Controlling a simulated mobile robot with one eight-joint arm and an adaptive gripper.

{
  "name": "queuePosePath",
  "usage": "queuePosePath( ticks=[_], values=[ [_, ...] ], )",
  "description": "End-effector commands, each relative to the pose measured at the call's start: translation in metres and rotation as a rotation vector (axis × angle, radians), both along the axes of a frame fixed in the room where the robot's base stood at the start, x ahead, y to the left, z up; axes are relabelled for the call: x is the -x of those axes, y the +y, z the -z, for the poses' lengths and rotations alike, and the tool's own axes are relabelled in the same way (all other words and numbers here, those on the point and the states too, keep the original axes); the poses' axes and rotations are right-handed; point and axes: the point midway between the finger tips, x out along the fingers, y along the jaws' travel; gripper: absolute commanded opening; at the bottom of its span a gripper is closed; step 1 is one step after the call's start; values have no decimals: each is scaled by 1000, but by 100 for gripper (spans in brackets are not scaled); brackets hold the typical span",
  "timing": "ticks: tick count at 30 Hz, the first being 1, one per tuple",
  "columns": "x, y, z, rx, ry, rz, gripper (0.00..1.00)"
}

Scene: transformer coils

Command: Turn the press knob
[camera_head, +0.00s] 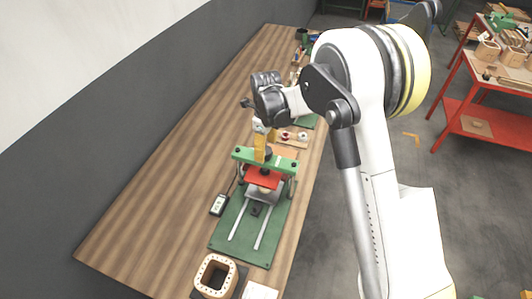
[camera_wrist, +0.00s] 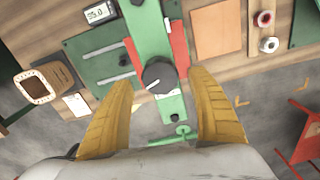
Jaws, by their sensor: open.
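The press has a green crossbar (camera_head: 243,154), a red plate and a green base (camera_head: 230,245) with two metal rails, and it stands on the wooden bench. In the wrist view the black round press knob (camera_wrist: 159,75) with a white mark sits on the green crossbar (camera_wrist: 150,35), between my two yellow fingertips and a little beyond them. My gripper (camera_wrist: 165,78) is open, and no contact with the knob shows. In the head view my gripper (camera_head: 260,145) is above the press, and its yellow fingers partly hide the knob.
A small meter (camera_head: 219,205) lies left of the press. A square frame with holes (camera_head: 215,276) stands at the bench's near end. Small spools (camera_head: 302,136) sit behind the press. The bench's left side is clear. A red shelf (camera_head: 480,120) stands across the floor.

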Motion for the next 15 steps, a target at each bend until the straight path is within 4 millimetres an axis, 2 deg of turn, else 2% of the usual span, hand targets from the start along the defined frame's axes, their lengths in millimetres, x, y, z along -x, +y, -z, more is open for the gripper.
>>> queuePosePath(
  ticks=[3,6,15],
  values=[
    [0,0,16,0,0,0,68],
    [0,0,22,0,0,0,68],
    [0,0,25,0,0,-1,68]
  ],
)
